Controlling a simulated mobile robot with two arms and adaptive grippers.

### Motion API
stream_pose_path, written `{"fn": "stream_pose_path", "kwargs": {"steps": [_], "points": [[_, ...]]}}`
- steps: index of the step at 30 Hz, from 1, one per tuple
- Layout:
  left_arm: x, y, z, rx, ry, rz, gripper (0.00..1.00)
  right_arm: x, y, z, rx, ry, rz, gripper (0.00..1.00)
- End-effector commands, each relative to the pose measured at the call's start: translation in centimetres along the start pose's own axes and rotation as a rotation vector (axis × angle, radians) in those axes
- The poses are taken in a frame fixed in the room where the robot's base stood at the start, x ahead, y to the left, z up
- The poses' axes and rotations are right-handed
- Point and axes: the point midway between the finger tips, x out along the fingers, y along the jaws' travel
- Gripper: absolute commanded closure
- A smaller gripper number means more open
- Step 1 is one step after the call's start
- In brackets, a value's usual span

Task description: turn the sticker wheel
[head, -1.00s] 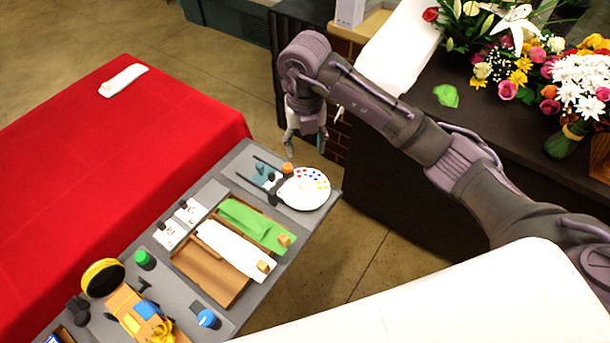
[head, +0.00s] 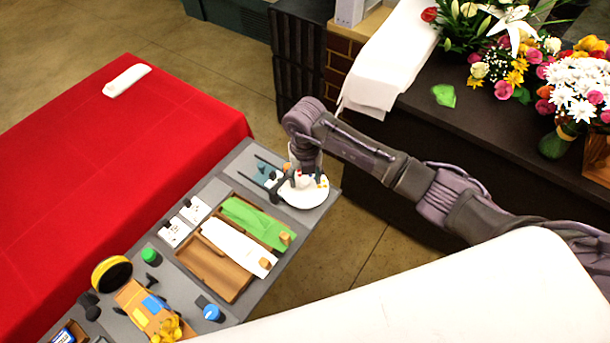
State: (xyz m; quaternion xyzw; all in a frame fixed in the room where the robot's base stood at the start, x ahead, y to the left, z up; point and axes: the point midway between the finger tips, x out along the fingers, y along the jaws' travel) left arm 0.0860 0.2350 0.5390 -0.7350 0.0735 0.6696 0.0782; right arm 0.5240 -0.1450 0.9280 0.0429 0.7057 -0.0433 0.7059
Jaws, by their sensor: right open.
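The sticker wheel (head: 305,196) is a round white disc with coloured dots at the far right end of the grey work surface. My right gripper (head: 304,180) is directly over it, pointing down, with its fingers open. The gripper and wrist hide the wheel's upper part and most of its dots. I cannot tell whether the fingertips touch the wheel. My left gripper is not in view.
A wooden tray (head: 209,268) with green and white folded sheets lies left of the wheel. White cards (head: 174,233), a green-capped jar (head: 150,256) and a blue-capped jar (head: 211,313) stand nearby. A red-covered table (head: 110,170) adjoins. Flowers (head: 575,95) fill the dark counter at right.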

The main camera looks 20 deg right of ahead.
Motion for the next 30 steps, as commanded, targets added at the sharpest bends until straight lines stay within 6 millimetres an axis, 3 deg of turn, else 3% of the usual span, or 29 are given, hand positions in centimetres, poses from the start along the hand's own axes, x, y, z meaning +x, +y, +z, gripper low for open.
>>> {"fn": "stream_pose_path", "kwargs": {"steps": [1, 11, 20, 30], "points": [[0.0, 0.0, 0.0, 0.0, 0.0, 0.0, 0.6, 0.0, 0.0, 0.0, 0.0, 0.0, 0.0, 0.44], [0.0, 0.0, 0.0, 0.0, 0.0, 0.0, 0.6, 0.0, 0.0, 0.0, 0.0, 0.0, 0.0, 0.99], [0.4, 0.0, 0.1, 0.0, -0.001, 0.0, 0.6, 0.1, -0.1, 0.1, -0.025, -0.001, -0.001, 1.0], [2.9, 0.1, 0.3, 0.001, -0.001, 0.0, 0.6, 0.3, -0.1, 0.1, -0.225, -0.003, -0.002, 1.0]]}}
